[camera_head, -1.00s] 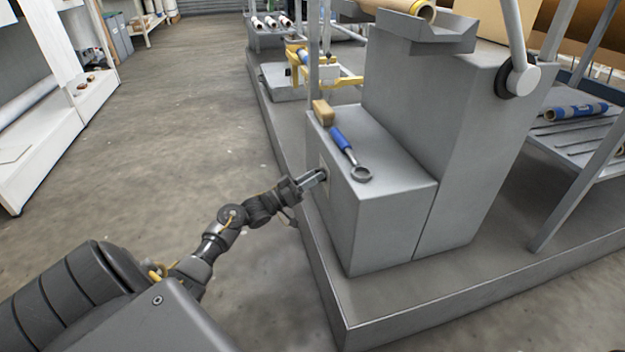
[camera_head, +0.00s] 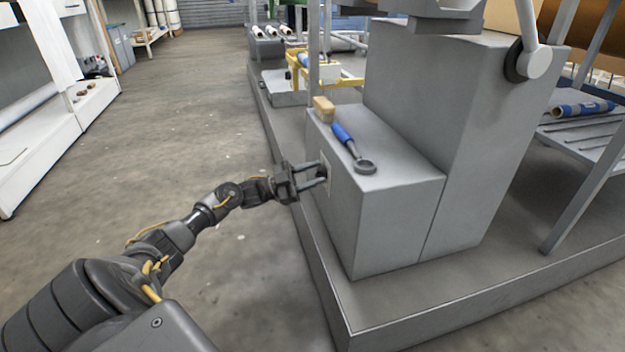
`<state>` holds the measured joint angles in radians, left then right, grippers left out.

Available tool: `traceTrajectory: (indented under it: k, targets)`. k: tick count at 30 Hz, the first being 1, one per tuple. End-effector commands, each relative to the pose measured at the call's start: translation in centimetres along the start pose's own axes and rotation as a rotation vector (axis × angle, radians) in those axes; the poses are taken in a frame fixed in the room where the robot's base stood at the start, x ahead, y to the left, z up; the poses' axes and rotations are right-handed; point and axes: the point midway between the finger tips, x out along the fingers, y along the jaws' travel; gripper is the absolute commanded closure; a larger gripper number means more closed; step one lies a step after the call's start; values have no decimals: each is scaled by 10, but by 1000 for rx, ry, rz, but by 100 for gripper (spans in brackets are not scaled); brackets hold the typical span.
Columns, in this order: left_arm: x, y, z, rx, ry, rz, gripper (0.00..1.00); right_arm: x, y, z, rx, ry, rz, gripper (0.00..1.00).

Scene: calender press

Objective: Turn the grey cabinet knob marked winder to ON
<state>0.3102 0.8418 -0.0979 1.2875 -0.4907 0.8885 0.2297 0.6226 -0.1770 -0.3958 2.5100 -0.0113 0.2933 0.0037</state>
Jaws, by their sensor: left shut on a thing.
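The grey cabinet (camera_head: 395,215) is a low box with a taller part behind it. On its left side is a pale plate (camera_head: 328,182) with a small dark knob (camera_head: 321,172), seen very obliquely. My left gripper (camera_head: 322,172) reaches in from the left with its fingertips at the plate, one finger above the other, shut on the knob. The fingers partly hide the knob. Its markings and which way it points cannot be read from here. My right gripper is not in view.
A blue-handled ring wrench (camera_head: 343,135) and a tan-topped block or brush (camera_head: 323,104) lie on the cabinet top. The cabinet stands on a grey base (camera_head: 420,297) with a raised edge. White shelves (camera_head: 55,135) stand at left. The floor between is clear.

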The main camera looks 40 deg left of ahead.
Motion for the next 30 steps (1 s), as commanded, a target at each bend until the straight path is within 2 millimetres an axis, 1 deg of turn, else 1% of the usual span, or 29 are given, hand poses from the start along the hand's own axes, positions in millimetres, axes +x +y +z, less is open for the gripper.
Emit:
traceTrajectory:
  k: [1, 3, 12, 19, 30]
  targets:
    - [-2, -2, 2, 37, -5, 11, 86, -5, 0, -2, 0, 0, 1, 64]
    - [-1, -2, 2, 82, -5, 28, 86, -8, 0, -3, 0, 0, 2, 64]
    - [-1, -2, 1, 212, -6, 83, 86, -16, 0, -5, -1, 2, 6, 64]
    - [0, -3, 1, 253, -6, 98, 86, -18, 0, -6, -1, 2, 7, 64]
    - [0, -4, 1, 258, -7, 99, 86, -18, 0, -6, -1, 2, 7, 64]
